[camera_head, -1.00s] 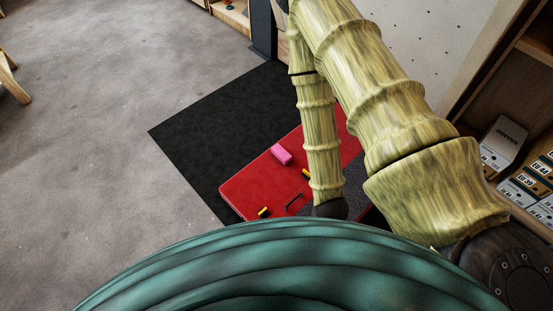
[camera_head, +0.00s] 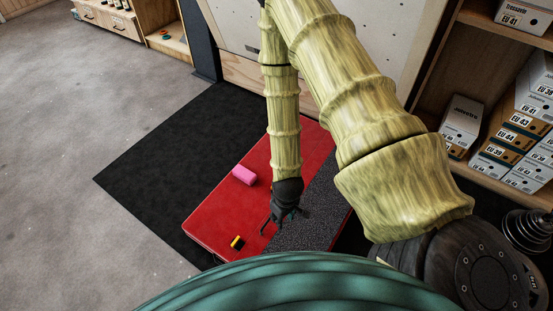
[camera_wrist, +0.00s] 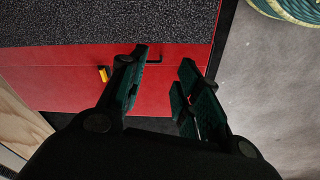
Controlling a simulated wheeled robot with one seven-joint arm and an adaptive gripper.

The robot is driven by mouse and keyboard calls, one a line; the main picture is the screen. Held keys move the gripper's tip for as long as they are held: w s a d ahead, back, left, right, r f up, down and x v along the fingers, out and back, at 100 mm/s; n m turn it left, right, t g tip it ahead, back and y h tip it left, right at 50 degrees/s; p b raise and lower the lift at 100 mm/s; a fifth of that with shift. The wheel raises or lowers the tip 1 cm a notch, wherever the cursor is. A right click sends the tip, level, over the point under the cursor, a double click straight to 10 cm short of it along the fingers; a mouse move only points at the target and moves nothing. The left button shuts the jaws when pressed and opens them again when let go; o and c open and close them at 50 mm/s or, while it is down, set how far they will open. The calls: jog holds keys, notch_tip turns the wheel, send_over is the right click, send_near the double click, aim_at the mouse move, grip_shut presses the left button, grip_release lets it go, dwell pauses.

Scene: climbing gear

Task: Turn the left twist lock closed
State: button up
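A red flat case (camera_head: 215,215) with a dark grey textured strip lies on a black mat. A small yellow-and-black twist lock (camera_head: 236,243) sits near its front left end in the head view, left of a thin black handle (camera_head: 264,224). My gripper (camera_head: 286,218) hangs low just right of the handle. In the wrist view my gripper (camera_wrist: 165,62) is open and empty, its dark green fingers apart. The handle (camera_wrist: 154,63) shows between them, and a yellow twist lock (camera_wrist: 103,73) is left of the left finger. Another lock may be hidden behind finger or arm.
A pink block (camera_head: 244,175) lies on the red case behind the lock. Shelves with shoe boxes (camera_head: 508,130) stand at right, with stacked weights (camera_head: 527,230) below. A pale climbing panel (camera_head: 330,40) stands behind. The grey floor (camera_head: 60,120) at left is clear.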

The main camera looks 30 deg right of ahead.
jog(key=w+d+f+n+t+y+b, duration=0.1)
jog(key=w+d+f+n+t+b, duration=0.1)
jog(key=w+d+f+b, duration=0.85)
jog(key=w+d+f+n+t+y+b, duration=0.1)
jog(key=w+d+f+b, duration=0.8)
jog(key=b, duration=0.9)
jog(key=w+a+f+b, duration=0.1)
jog(key=w+f, duration=0.1)
jog(key=f, duration=0.1)
jog(key=w+a+f+b, duration=0.3)
jog(key=w+f+b, duration=0.1)
jog(key=f, duration=0.1)
jog(key=shift+a+f, duration=0.3)
jog(key=shift+a, duration=0.1)
grip_shut()
